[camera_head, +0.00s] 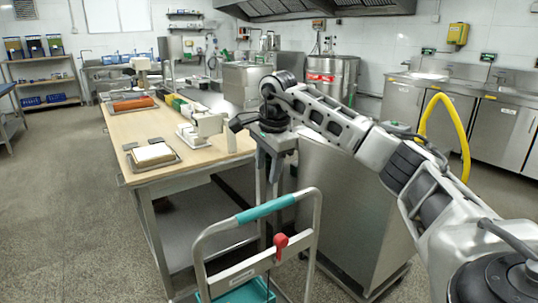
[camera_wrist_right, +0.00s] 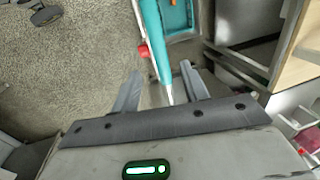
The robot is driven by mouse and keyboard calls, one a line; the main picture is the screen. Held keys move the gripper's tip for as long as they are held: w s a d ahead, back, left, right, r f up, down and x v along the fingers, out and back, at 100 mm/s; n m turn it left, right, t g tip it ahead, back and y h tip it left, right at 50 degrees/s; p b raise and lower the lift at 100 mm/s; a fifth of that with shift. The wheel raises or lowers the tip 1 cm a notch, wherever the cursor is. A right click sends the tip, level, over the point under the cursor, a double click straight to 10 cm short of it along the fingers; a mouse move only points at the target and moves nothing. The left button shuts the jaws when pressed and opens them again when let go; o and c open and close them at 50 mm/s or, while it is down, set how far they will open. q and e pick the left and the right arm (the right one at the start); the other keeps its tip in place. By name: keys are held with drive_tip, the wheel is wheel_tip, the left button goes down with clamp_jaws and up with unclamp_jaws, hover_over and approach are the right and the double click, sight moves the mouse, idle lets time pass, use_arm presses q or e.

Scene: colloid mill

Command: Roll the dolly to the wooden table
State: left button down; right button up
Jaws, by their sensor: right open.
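The dolly (camera_head: 317,220) stands in the foreground, with a grey tubular handle, a teal grip (camera_head: 265,208), a red knob (camera_head: 280,241) and a partly visible teal deck (camera_head: 238,293). The wooden table (camera_head: 190,152) stands just left of and beyond the dolly. My right gripper (camera_head: 268,185) points down with its fingers open above the right end of the grip. In the right wrist view the teal grip (camera_wrist_right: 151,35) runs between the open fingers (camera_wrist_right: 161,72); I cannot tell the remaining height gap. My left gripper is out of view.
A steel cabinet (camera_head: 345,215) stands close right of the dolly. The table holds a scale (camera_head: 203,125), a white block on a tray (camera_head: 153,153) and an orange-brown item (camera_head: 133,103). Floor at the left (camera_head: 65,210) is clear.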

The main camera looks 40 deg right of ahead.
drive_tip(key=shift+v, duration=1.7)
drive_tip(key=shift+w+a+f, duration=0.1)
